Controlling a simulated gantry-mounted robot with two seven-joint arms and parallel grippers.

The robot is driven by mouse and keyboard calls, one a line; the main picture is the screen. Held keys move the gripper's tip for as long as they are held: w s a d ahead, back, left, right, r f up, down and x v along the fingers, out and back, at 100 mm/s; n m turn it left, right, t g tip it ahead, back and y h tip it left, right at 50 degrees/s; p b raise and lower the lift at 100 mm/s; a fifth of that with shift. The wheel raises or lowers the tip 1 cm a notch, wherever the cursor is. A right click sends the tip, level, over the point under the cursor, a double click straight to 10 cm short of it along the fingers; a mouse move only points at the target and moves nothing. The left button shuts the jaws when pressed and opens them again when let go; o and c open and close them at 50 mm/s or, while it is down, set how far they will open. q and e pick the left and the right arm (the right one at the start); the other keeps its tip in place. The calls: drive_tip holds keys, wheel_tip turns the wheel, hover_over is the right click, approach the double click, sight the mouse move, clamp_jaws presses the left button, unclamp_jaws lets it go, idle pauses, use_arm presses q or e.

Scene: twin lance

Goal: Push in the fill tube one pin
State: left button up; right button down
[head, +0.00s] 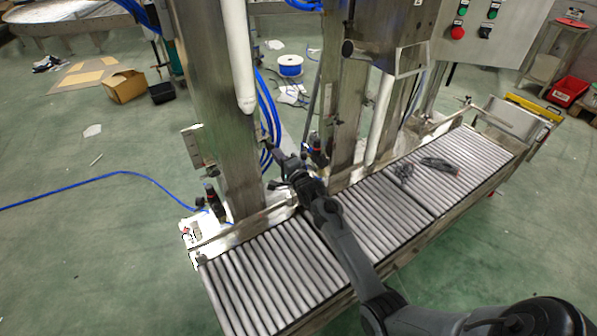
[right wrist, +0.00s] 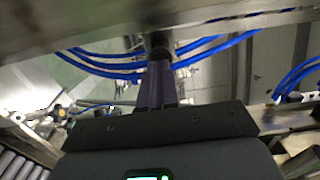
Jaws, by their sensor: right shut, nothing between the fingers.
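Two white fill tubes hang on the steel columns in the head view, a left one (head: 238,60) and a right one (head: 379,118). My right gripper (head: 270,148) reaches over the conveyor to the side of the left column, below the lower end of the left tube. It also shows in the right wrist view (right wrist: 157,75), with its fingers together and nothing held. A dark round knob (right wrist: 160,48), which may be the pin, is right at the fingertips; I cannot tell whether they touch. The pin is too small to make out in the head view. My left gripper is out of view.
A roller conveyor (head: 270,270) runs below my right arm, with dark tools (head: 440,164) lying on its right part. Blue hoses (right wrist: 105,68) pass close by the fingers. A control box (head: 490,30) hangs at the upper right.

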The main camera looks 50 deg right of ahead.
drive_tip(key=s+a+f+n+g+y+p, duration=0.1)
drive_tip(key=s+a+f+p, duration=0.15)
drive_tip(key=s, duration=0.55)
drive_tip(key=s+a+f+n+p, duration=0.1)
drive_tip(key=s+a+p, duration=0.25)
drive_tip(key=s, duration=0.55)
drive_tip(key=s+a+r+n+g+y+p, duration=0.1)
drive_tip(key=s+a+n+g+y+p, duration=0.1)
drive_tip(key=s+a+n, duration=0.4)
drive_tip(key=s+a+r+n+g+y+p, duration=0.1)
drive_tip(key=s+a+g+y+p, duration=0.2)
drive_tip(key=a, duration=0.6)
drive_tip(key=s+a+r+n+g+h, duration=0.1)
drive_tip(key=s+a+r+n+g, duration=0.2)
drive_tip(key=s+n, duration=0.4)
drive_tip(key=s+a+r+n+g, duration=0.1)
drive_tip(key=s+a+n+g, duration=0.2)
drive_tip(key=s+n+g, duration=0.4)
use_arm(q)
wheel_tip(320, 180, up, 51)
drive_tip(key=p, duration=3.8)
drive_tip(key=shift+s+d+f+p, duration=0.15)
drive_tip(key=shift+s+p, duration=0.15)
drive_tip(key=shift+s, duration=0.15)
use_arm(e)
wheel_tip(320, 180, up, 37)
drive_tip(key=s+t, duration=0.2)
drive_tip(key=shift+a+r, duration=0.15)
